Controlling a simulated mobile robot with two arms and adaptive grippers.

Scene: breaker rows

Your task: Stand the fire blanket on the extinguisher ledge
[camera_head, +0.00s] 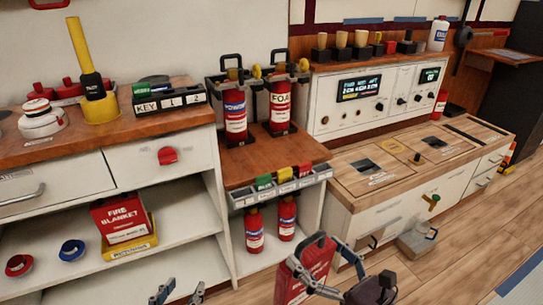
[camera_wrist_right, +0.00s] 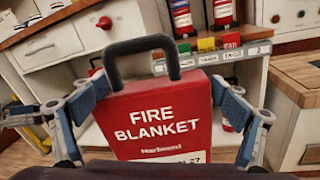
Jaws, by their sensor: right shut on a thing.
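A red fire blanket case (camera_head: 308,268) with a dark handle is in my right gripper (camera_head: 322,258), low in front of the shelving. In the right wrist view the case (camera_wrist_right: 155,112) is upright, with the fingers pressed on both its sides. The wooden extinguisher ledge (camera_head: 246,165) holds a powder extinguisher (camera_head: 235,118) and a foam extinguisher (camera_head: 282,102) at its back; its front part is bare. My left gripper (camera_head: 178,293) is at the bottom edge, its fingers apart and empty.
Coloured tags in a rack (camera_head: 280,186) line the ledge's front edge. Smaller extinguishers (camera_head: 255,231) stand below. Another fire blanket (camera_head: 120,218) sits in a yellow tray on the left shelf. A wood-topped cabinet (camera_head: 400,165) stands at right, with a grey box (camera_head: 417,243) on the floor.

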